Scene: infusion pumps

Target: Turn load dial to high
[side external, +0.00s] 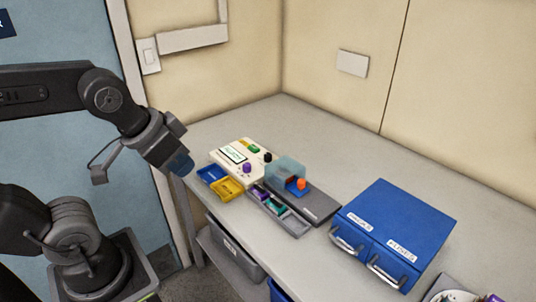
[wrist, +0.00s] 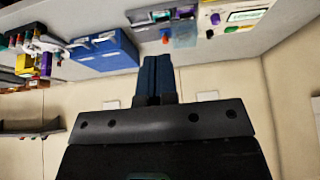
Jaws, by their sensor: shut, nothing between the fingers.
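A white pump unit (side external: 236,153) with a small screen stands at the back left of the bench. It carries a purple knob (side external: 247,168), a black knob (side external: 267,157) and a green button (side external: 253,149). I cannot read which knob is the load dial. The unit also shows at the top right of the wrist view (wrist: 245,17), upside down. My gripper (side external: 182,164) is shut and empty, in the air left of the unit and apart from it. Its dark blue fingers are together in the wrist view (wrist: 154,70).
Blue (side external: 211,174) and yellow (side external: 229,189) trays lie in front of the unit. To the right are a grey device with a clear cover (side external: 286,169) and an orange knob (side external: 301,184), a compartment tray (side external: 290,226) and a blue drawer cabinet (side external: 405,222). The bench behind is clear.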

